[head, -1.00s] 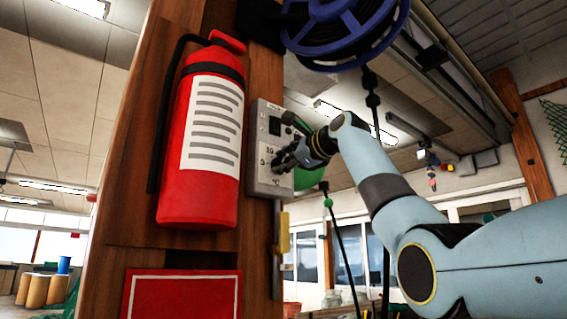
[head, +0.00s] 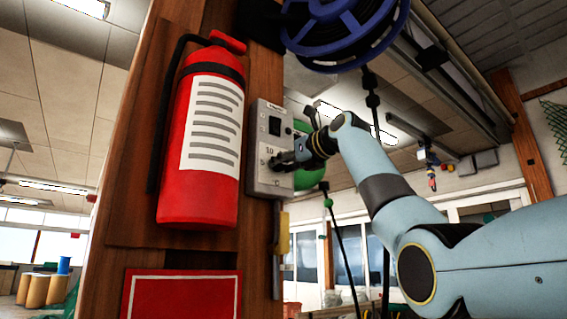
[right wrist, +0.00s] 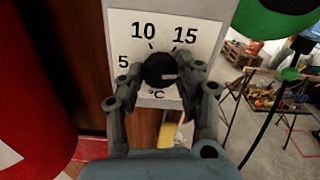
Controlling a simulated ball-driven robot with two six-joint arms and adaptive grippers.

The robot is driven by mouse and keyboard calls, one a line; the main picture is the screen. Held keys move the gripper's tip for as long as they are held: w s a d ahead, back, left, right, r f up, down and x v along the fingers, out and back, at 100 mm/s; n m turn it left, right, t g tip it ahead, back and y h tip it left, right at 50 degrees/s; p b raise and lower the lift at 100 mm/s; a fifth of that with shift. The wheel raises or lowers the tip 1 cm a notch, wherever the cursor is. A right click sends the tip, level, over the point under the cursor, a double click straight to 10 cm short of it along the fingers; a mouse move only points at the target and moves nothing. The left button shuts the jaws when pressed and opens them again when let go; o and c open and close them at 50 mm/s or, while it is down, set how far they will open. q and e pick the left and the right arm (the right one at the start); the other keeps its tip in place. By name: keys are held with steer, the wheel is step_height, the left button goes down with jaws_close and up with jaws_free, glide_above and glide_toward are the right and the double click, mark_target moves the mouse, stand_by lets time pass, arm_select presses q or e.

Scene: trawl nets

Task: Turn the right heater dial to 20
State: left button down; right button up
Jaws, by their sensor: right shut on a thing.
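The heater dial (right wrist: 158,70) is a round black knob on a pale panel, seen in the right wrist view. Its light pointer mark lies to the right of the knob's middle, about level. The scale shows 5, 10 and 15 with °C below; no 20 is visible, and the right finger covers that side of the scale. My right gripper (right wrist: 160,80) is shut on the dial, one finger on each side. My left gripper is not in view.
A red fire extinguisher (head: 201,140) hangs on the wooden post just left of the box. A blue hose reel (head: 345,30) is above. A yellow-handled item (head: 282,243) hangs below the box. A green round object (right wrist: 285,12) is close at the right finger's upper right.

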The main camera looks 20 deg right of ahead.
mark_target(278, 132)
steer(key=shift+f+m, duration=0.2)
steer(key=shift+m, duration=0.7)
steer(key=o, duration=1.2)
steer(key=shift+c, duration=0.2)
steer(key=shift+r, duration=0.1)
step_height(278, 132, up, 10)
steer(key=shift+f, duration=0.1)
